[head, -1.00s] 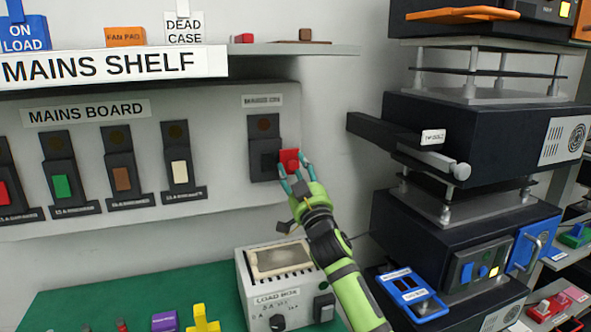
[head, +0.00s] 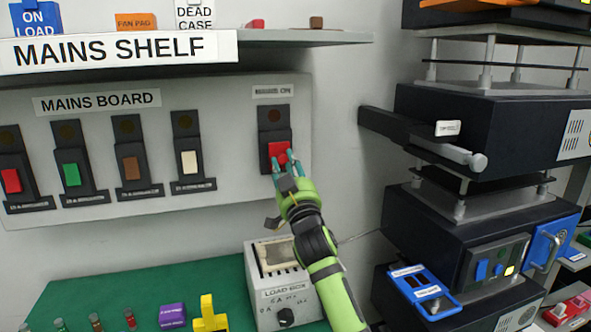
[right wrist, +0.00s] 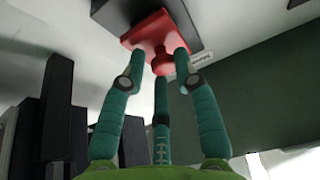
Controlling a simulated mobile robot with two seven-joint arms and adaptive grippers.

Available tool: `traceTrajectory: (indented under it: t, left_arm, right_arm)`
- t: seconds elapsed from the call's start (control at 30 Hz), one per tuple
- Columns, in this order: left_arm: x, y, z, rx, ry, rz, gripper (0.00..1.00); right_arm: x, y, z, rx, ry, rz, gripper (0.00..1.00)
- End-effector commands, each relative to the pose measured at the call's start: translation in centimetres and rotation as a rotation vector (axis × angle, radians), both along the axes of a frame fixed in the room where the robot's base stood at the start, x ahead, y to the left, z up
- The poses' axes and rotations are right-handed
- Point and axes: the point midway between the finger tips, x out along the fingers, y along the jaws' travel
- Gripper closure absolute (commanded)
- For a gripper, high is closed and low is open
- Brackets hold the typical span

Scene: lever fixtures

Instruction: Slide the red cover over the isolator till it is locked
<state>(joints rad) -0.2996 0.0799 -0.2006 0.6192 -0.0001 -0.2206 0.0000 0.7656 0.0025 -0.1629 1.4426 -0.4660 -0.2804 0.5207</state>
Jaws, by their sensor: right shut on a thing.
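The isolator (head: 275,118) is the dark upright unit at the right end of the mains board, with a small label above it. The red cover (head: 279,152) lies over the lower front of the isolator, within its width. My right gripper (head: 287,163) is at the cover from below right, its teal fingers shut on it. In the right wrist view, the fingers are around the red knob (right wrist: 163,66) of the cover (right wrist: 153,32), which is against the dark isolator (right wrist: 182,10). Whether the cover is locked cannot be told. My left gripper is not in view.
Several other dark units with coloured fronts, such as a white one (head: 189,162), stand left on the board (head: 235,150). The mains shelf (head: 300,38) juts out above. A load box (head: 282,290) stands below my right arm. Dark equipment (head: 480,130) rises at the right.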

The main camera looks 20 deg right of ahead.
Motion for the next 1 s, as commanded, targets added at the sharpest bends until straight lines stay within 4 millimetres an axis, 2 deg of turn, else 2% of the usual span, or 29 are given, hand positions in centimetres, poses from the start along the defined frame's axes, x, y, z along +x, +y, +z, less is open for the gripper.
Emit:
traceTrajectory:
  t: [0.03,0.17,0.2,0.23,0.83,1.0]
  left_arm:
    - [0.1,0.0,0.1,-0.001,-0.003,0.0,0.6]
    - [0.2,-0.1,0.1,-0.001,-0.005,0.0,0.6]
    - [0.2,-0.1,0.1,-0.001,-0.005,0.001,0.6]
    - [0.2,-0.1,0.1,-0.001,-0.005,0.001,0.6]
    - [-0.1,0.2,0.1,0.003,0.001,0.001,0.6]
    - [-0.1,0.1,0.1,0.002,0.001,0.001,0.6]
  right_arm:
    - [-0.2,0.5,0.7,0.003,-0.016,0.013,1.0]
    - [-0.2,0.6,0.7,0.004,-0.017,0.015,1.0]
    - [-0.2,0.6,0.7,0.003,-0.017,0.016,0.58]
    - [-0.2,0.6,0.7,0.003,-0.017,0.016,0.53]
    - [-0.1,0.4,0.2,0.003,-0.006,0.011,0.53]
    - [-1.1,0.3,-0.4,0.004,-0.004,0.01,0.53]
